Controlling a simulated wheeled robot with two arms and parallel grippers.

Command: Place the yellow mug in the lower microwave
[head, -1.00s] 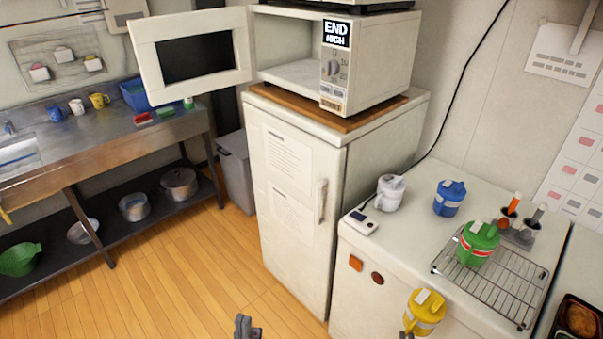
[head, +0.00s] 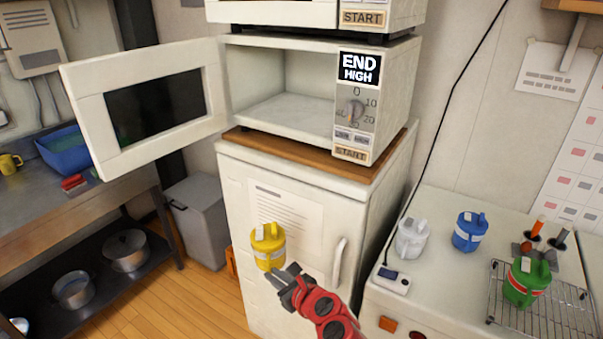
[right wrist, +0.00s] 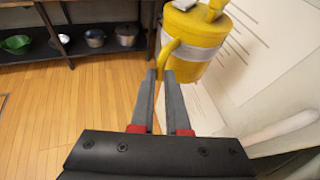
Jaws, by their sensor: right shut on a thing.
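The yellow mug (head: 268,246), with a pale band, is held up in front of the white fridge door in the head view. My right gripper (head: 277,273) is shut on its handle, with the mug beyond the fingers. In the right wrist view the mug (right wrist: 198,45) is at the top right, and the fingers (right wrist: 163,82) close on its handle. The lower microwave (head: 300,95) stands on a wooden board above, its door (head: 80,113) swung open to the left and its cavity empty. My left gripper is not in view.
The fridge (head: 230,185) carries the microwave, and its handle (head: 338,262) sticks out right of the mug. On the right counter are a white mug (head: 411,240), a blue mug (head: 469,232) and a green mug (head: 524,282) on a wire rack. Another microwave (head: 290,12) sits on top.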

